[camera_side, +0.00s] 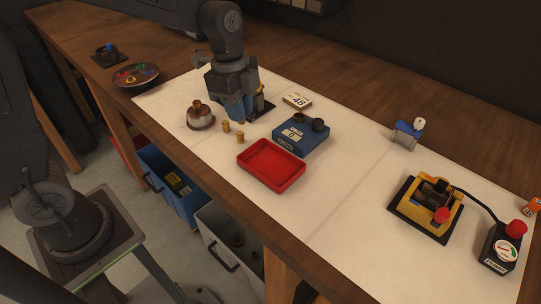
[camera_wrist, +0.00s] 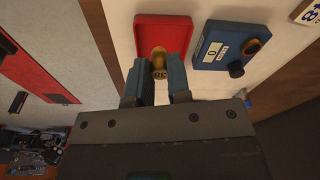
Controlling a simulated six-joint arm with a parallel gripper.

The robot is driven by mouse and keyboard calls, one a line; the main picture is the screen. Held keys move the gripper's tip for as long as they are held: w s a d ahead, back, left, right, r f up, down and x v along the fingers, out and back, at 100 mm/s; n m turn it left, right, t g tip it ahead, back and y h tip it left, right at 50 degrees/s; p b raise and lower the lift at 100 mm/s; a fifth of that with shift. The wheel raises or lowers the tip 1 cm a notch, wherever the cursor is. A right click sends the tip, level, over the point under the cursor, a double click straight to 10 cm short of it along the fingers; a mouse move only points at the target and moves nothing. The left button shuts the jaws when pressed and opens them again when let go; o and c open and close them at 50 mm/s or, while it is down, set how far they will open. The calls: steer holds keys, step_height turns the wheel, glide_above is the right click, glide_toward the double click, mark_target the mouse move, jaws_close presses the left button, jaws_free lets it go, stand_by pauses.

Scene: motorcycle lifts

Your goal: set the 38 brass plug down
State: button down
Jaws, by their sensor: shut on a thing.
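My gripper (camera_side: 237,112) is low over the white mat, left of the blue box, in the side view. In the wrist view my gripper's two blue fingers (camera_wrist: 160,84) are shut on a brass plug (camera_wrist: 158,63), with a dark marking on its near end, seen against the red tray. In the side view the held plug is hidden by the fingers, and whether it touches the mat cannot be told. Two other brass plugs (camera_side: 226,126) (camera_side: 240,138) stand on the mat, just in front of my gripper.
The empty red tray (camera_side: 271,180) and blue box (camera_side: 301,136) lie to the right; the box also shows in the wrist view (camera_wrist: 210,60). A round brass-topped piece (camera_side: 200,120) stands left of my gripper. A dark stand is close behind it. A yellow device (camera_side: 415,216) is far right.

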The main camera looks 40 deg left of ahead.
glide_above(273, 168)
steer(key=f, duration=0.4)
steer(key=shift+s+a+f, duration=0.1)
steer(key=shift+a+f, duration=0.2)
steer(key=shift+f, duration=1.95)
steer(key=shift+f, duration=0.1)
steer(key=c, duration=1.1)
jaws_free()
step_height(273, 168, up, 11)
steer(key=a, duration=0.1)
steer(key=s+a+r+n+t, duration=0.1)
steer(key=s+a+n, duration=0.2)
steer(key=s+n, duration=0.2)
steer(key=s+a+r+n+t+y, duration=0.1)
steer(key=s+a+n+t, duration=0.1)
steer(key=s+a+n, duration=0.2)
steer(key=s+a+r+n+t, duration=0.2)
steer(key=s+a+n, duration=0.1)
steer(key=s+n, duration=0.3)
steer(key=shift+s+a, duration=0.2)
steer(key=shift+s, duration=0.35)
steer(key=shift+s+a, duration=0.2)
steer(key=shift+s, duration=0.3)
